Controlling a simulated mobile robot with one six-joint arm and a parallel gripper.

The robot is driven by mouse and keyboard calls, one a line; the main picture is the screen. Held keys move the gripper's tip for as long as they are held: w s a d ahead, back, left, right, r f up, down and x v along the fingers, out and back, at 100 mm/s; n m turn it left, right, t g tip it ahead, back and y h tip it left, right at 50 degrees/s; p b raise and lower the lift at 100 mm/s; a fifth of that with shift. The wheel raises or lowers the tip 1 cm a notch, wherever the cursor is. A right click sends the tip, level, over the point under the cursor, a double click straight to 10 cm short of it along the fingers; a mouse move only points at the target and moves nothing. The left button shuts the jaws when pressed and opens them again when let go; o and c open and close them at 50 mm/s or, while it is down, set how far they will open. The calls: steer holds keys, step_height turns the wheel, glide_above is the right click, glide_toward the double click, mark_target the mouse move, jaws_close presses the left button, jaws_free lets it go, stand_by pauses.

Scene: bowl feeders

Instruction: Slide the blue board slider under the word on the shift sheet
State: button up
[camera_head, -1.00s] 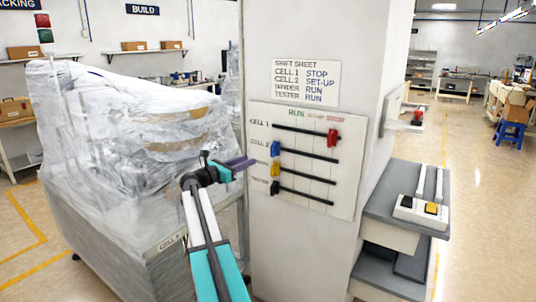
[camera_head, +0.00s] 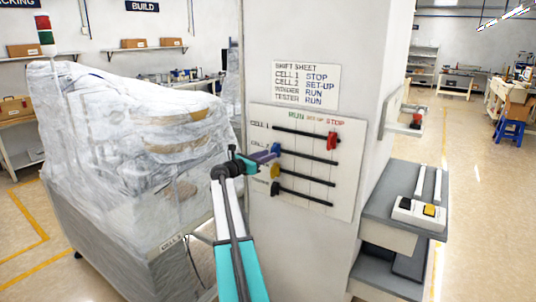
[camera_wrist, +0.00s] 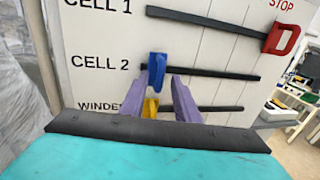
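The blue slider (camera_head: 276,148) is at the left end of the CELL 2 slot, in the RUN column of the white board (camera_head: 345,190). The shift sheet (camera_head: 305,85) above the board reads SET-UP for CELL 2. My gripper (camera_head: 270,153) is close in front of the blue slider. In the wrist view, its two purple fingers (camera_wrist: 163,86) are apart. The blue slider (camera_wrist: 157,73) shows at their tips, nearer the left finger; I cannot tell whether they touch it.
The red slider (camera_head: 332,141) is at STOP on the CELL 1 slot. The yellow slider (camera_wrist: 150,106) is just below the blue one, and the black slider (camera_head: 275,188) is lower. A wrapped machine (camera_head: 130,140) stands left; a shelf with a switch box (camera_head: 418,213) is right.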

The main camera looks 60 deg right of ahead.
steer(key=shift+s+d, duration=0.15)
steer(key=shift+d, duration=0.55)
